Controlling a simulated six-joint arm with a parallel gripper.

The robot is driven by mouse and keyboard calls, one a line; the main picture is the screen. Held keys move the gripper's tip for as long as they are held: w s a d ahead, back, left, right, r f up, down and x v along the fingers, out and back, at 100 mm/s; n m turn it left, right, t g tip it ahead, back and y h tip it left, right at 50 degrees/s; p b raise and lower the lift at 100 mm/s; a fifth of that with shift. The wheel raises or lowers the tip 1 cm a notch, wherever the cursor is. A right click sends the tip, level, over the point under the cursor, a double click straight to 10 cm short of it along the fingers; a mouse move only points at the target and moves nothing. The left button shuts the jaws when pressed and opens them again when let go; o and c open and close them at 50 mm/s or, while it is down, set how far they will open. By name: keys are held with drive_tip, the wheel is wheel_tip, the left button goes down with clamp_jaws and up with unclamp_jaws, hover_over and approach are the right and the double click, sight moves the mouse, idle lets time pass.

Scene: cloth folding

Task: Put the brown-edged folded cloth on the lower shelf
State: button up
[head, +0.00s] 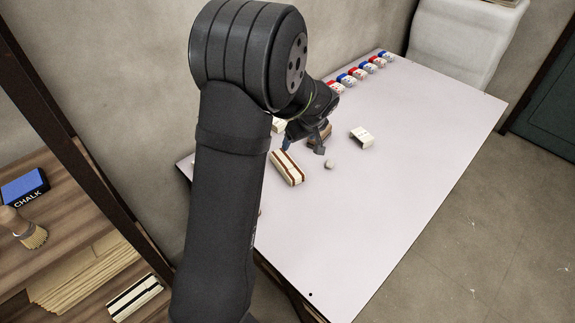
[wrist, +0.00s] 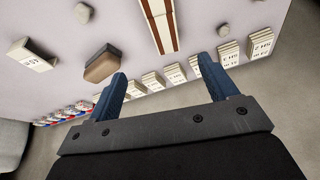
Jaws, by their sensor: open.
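The brown-edged folded cloth (head: 287,168), cream with dark brown stripes, lies on the white table in the head view. It also shows at the top of the wrist view (wrist: 160,22). My gripper (head: 304,150) is above the table just beyond the cloth, and its jaws are open and empty. In the wrist view my blue fingers (wrist: 163,68) are spread apart, with the cloth beyond the gap between them and no contact visible. A wooden shelf unit (head: 95,205) stands at the left of the head view; which board is the lower shelf is not clear.
A similar white cloth with dark stripes (head: 135,297), a chalk box (head: 24,187) and a brush (head: 28,232) are on the shelving. A brown block (wrist: 105,65), a small white box (head: 362,137) and a pale lump (head: 329,164) lie near the cloth. The table's right side is clear.

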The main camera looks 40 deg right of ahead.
drive_tip(key=s+a+f+t, duration=0.2)
drive_tip(key=s+f+t, duration=0.2)
drive_tip(key=h, duration=0.1)
approach(287, 163)
drive_tip(key=x, duration=1)
drive_tip(key=shift+w+d+f, duration=0.1)
drive_tip(key=shift+f, duration=0.15)
drive_tip(key=shift+c, duration=0.2)
drive_tip(key=c, duration=1.2)
drive_tip(key=shift+c, duration=0.2)
drive_tip(key=shift+r, duration=0.15)
